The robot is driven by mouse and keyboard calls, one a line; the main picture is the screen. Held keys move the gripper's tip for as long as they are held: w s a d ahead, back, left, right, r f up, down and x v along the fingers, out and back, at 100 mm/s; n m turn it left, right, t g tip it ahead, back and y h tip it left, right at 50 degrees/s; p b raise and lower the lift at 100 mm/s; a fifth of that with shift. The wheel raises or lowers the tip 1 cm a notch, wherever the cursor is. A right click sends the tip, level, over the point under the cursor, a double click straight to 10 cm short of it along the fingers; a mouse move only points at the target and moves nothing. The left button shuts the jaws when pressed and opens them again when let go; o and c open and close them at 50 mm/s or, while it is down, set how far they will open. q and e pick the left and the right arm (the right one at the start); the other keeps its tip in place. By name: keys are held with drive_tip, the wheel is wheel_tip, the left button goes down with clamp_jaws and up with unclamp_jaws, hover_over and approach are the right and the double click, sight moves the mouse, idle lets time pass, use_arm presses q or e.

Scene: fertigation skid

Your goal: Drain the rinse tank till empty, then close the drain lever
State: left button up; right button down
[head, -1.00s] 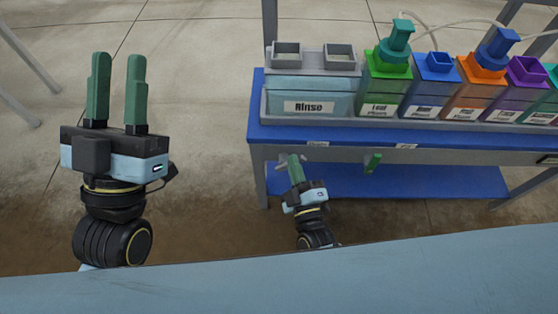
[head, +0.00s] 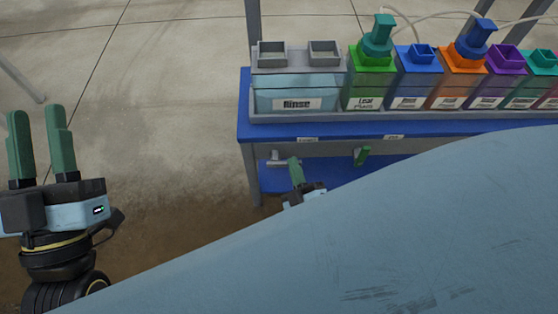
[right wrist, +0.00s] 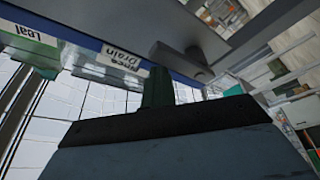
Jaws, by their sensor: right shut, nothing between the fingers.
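The rinse tank (head: 297,92), pale blue with a "Rinse" label, stands at the left end of the blue bench. Its liquid level is hard to read. A grey drain lever (head: 275,160) shows below the bench's front edge; it also shows in the right wrist view (right wrist: 178,60), beside the "Rinse Drain" label (right wrist: 122,62). My right gripper (head: 295,166) is shut and empty, just right of the lever in the head view. Its green fingers (right wrist: 158,88) look close to it; contact cannot be told. My left gripper (head: 38,112) is open and empty, off to the left.
A green lever (head: 362,156) hangs further right under the bench (head: 330,132). Several coloured tanks, including a green one (head: 370,80), stand right of the rinse tank. A lower blue shelf (head: 335,174) lies below. The floor to the left is clear.

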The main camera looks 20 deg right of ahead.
use_arm(q)
drive_tip(key=shift+r, duration=0.1)
use_arm(e)
drive_tip(key=shift+s+f, duration=0.1)
drive_tip(key=shift+f, duration=0.2)
drive_tip(key=shift+r, duration=0.1)
